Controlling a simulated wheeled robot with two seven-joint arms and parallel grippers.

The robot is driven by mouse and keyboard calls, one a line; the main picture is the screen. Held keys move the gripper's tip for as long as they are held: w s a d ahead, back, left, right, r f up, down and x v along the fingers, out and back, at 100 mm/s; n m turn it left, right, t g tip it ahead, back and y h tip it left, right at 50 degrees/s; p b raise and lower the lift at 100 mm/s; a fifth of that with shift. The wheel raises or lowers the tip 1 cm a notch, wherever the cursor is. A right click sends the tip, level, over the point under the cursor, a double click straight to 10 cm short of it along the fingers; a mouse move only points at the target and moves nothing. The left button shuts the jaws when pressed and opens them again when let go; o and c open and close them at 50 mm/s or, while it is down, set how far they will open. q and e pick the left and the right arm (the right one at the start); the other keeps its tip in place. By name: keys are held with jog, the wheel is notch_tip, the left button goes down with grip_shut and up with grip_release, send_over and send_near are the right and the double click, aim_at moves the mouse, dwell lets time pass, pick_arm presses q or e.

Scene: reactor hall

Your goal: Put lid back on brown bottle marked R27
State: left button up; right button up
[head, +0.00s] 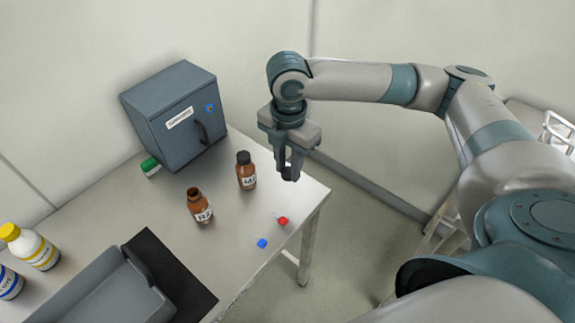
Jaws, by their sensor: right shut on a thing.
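An open brown bottle (199,207) stands upright on the table; its label seems to begin with R2, but the rest is too small to read surely. Its neck is uncovered. A second brown bottle (246,172) with a dark lid on it stands upright just behind and to its right. My right gripper (289,174) points down, to the right of both bottles and apart from them, near the table's right edge. My left gripper is not in view.
The table (135,205) holds a grey cabinet (180,115), a green-ended item (150,166), a red-capped small item (282,220) and a blue cube (262,243). A grey tray (75,290) on a black mat (180,275) and yellow-capped white bottle (35,248) are left.

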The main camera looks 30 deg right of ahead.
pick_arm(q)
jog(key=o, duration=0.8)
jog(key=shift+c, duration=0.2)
